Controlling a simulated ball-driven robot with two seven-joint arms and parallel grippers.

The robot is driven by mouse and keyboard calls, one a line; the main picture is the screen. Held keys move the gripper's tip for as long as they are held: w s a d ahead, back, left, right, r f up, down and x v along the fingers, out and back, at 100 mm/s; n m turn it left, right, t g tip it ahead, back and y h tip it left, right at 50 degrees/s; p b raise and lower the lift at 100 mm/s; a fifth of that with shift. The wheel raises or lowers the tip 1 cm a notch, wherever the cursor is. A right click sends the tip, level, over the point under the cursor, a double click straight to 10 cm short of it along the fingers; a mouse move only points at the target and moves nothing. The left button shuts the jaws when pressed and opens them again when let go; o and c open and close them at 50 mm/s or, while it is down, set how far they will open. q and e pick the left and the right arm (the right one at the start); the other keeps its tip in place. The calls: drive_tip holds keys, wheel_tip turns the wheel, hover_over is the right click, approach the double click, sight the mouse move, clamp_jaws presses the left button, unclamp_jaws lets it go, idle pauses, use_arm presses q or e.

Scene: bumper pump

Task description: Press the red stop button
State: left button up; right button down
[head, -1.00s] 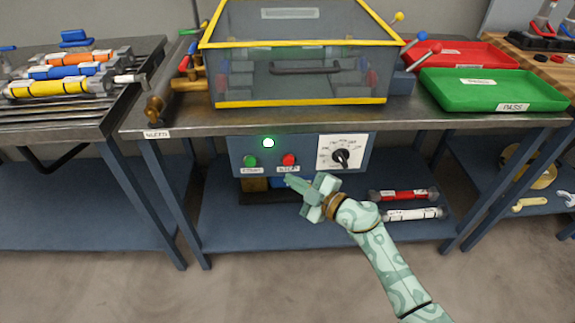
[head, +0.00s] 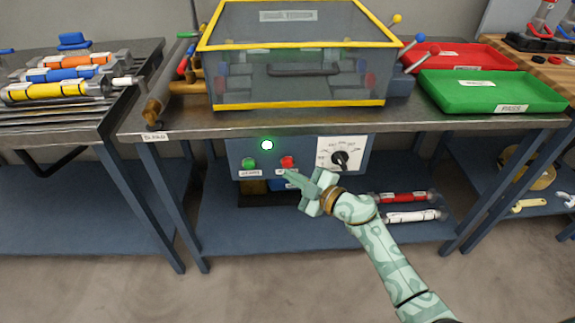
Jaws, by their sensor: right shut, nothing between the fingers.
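The red stop button (head: 287,161) sits on the blue control panel (head: 236,150) under the front edge of the middle bench. The label below it is partly hidden by my gripper. My right gripper (head: 287,173) is shut and empty, its tips just below the red button in the head view. I cannot tell whether the tips touch the panel. A green button (head: 249,162) is to the left of the red one. My left gripper is not in view.
A dial (head: 340,158) is on the panel's right side. A yellow-edged clear guard box (head: 297,60) stands on the bench (head: 450,121) above, with a green PASS tray (head: 492,90) to its right. Red and white cylinders (head: 411,216) lie on the lower shelf.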

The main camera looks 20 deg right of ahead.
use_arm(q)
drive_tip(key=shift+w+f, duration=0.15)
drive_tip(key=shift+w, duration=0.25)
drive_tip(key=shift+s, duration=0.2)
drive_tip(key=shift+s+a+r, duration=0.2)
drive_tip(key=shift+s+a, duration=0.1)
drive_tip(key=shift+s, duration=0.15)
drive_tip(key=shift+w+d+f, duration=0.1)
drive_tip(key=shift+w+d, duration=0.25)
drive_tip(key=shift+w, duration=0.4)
use_arm(e)
drive_tip(key=shift+w+d, duration=0.1)
drive_tip(key=shift+w, duration=0.3)
